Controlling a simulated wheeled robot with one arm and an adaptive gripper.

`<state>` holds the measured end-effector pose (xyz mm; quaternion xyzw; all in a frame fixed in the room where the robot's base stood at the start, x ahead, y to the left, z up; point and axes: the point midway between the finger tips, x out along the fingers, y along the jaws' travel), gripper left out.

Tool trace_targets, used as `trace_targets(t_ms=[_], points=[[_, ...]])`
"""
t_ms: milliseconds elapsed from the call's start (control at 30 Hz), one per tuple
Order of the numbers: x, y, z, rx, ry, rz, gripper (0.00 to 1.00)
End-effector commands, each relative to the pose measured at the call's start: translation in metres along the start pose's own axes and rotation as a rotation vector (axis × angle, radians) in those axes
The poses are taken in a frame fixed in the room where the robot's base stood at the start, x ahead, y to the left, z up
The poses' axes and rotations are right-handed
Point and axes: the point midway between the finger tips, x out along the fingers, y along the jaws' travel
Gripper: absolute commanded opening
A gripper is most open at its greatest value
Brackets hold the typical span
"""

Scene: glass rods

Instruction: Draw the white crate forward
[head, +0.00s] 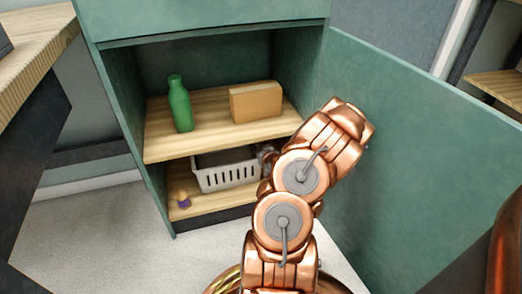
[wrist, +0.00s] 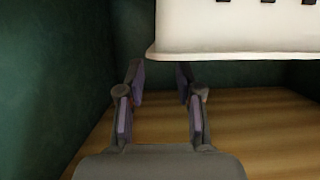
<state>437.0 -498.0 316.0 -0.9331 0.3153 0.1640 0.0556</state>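The white crate (head: 227,178) is a slotted basket on the lower shelf of the open green cabinet. My gripper (head: 267,156) is at the crate's right end in the head view, mostly hidden by my copper arm. In the wrist view my gripper (wrist: 160,70) is open, its fingers apart with nothing between them. The fingertips are close to the crate's lower left corner there. I cannot tell whether they touch it.
A green bottle (head: 179,104) and a tan box (head: 256,102) stand on the upper shelf (head: 212,124). A small purple and yellow item (head: 183,199) sits left of the crate on the lower shelf (head: 210,205). The open cabinet door (head: 430,150) stands right of my arm.

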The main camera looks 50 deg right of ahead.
Motion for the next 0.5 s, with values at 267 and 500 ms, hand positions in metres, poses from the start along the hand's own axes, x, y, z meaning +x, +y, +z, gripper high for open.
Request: trace_targets(t_ms=[267, 500], points=[[0.031, -0.002, 0.004, -0.002, 0.001, -0.002, 0.35], [0.057, -0.003, 0.004, -0.003, -0.003, -0.004, 0.35]])
